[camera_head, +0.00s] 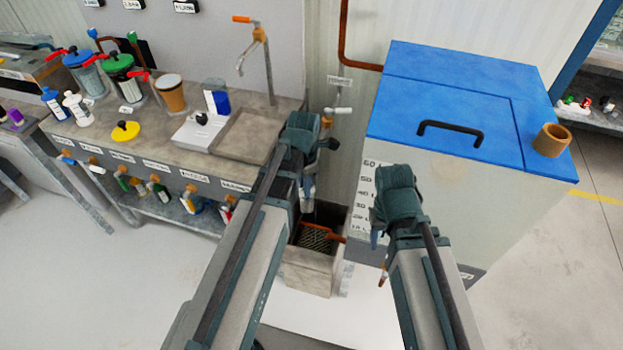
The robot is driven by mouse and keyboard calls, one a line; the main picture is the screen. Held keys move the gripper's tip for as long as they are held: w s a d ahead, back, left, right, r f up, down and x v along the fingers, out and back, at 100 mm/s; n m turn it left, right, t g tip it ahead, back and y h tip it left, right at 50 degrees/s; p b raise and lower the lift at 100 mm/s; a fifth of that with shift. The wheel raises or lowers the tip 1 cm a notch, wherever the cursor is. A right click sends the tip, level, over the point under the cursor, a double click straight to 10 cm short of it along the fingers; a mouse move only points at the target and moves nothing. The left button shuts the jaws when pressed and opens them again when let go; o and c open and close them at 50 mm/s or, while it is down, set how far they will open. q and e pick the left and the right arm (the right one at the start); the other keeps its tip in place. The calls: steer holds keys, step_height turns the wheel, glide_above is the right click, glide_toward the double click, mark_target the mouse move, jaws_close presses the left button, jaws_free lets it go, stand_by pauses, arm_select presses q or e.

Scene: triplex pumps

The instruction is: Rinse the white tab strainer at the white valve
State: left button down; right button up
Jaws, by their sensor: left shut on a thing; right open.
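The white valve (342,111) is on the wall between the counter and the blue-lidded tank, with a white lever. My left gripper (303,130) is just left of and below the valve, close to it in the picture. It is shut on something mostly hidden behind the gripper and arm. A narrow pale-blue and white piece (308,190) shows below it; I cannot tell whether this is the white tab strainer. My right gripper (395,195) is open in front of the tank's marked face, its fingers largely hidden.
Below the valve stands an open grey basin (309,274) with an orange-edged mesh (318,238) inside. The blue-lidded tank (450,95) blocks the right, with a brown cup (551,140) on top. At left, a counter (190,172) carries a sink, tap, bottles and jars.

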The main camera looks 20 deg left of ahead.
arm_select(q)
steer(key=s+r+p, duration=0.2)
steer(key=s, duration=0.1)
steer(key=s+r+p, duration=0.2)
steer(key=shift+d, duration=0.25)
arm_select(e)
step_height(320, 180, up, 4)
stand_by(0.4)
